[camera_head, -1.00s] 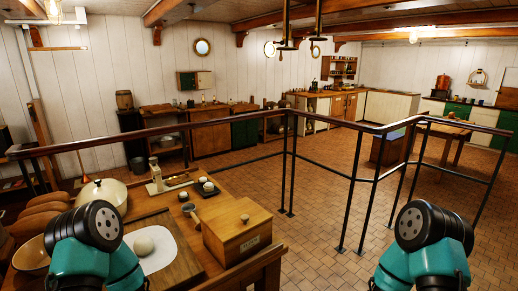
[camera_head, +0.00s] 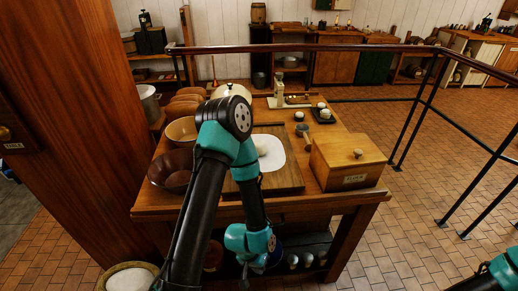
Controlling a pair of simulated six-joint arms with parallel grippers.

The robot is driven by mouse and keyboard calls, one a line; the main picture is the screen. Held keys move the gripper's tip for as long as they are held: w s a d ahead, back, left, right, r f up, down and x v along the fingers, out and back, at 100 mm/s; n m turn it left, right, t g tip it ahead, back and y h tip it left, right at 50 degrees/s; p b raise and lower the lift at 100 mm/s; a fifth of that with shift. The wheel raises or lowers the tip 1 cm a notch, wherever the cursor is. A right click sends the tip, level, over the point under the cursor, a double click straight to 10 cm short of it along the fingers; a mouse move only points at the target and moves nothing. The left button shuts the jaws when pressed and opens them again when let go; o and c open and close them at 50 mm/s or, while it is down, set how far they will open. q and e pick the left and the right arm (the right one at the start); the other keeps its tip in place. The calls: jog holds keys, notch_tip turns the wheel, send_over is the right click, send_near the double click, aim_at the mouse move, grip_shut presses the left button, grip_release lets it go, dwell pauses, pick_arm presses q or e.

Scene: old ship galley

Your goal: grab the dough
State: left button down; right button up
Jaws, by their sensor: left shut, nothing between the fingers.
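The dough (camera_head: 262,150) is a pale round ball on a white sheet (camera_head: 276,160), which lies on a wooden board (camera_head: 292,178) on the table. My left arm crosses in front and hides part of the dough, sheet and board. My left gripper (camera_head: 244,282) hangs at the end of the folded arm, low in front of the table's front edge. It is small and dark there, shut and empty, well apart from the dough. Only a piece of my right arm shows in the lower right corner; its gripper is out of view.
A lidded wooden box (camera_head: 345,165) stands right of the board. A dark bowl (camera_head: 171,170) and a lighter bowl (camera_head: 182,130) stand left. Small white-topped items and a scale sit behind. A wooden post (camera_head: 75,110) is at left, a railing (camera_head: 310,47) behind.

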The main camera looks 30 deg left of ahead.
pick_arm(q)
jog(key=c, duration=1.8)
grip_release()
jog(key=o, duration=1.8)
